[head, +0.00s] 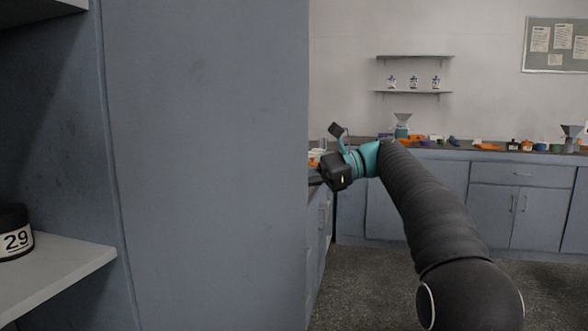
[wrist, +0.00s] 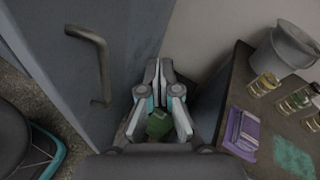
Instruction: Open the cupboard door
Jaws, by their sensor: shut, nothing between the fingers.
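A large blue-grey panel (head: 210,160), which looks like the cupboard door standing open, fills the left half of the head view. To its left the cupboard's inside shows, with a pale shelf (head: 60,275). In the wrist view a door face (wrist: 125,40) carries a bar handle (wrist: 102,65) to the left of my gripper (wrist: 159,72). The gripper is shut and empty, apart from the handle, near the door's right side. In the head view my gripper (head: 316,180) is at the panel's right edge, its tips partly hidden.
A bench (wrist: 212,100) with glass jars, a grey bucket (wrist: 285,50) and a purple item (wrist: 242,130) lies right of my gripper. Base cabinets (head: 500,205) line the back wall. Speckled floor (head: 370,270) is open before them.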

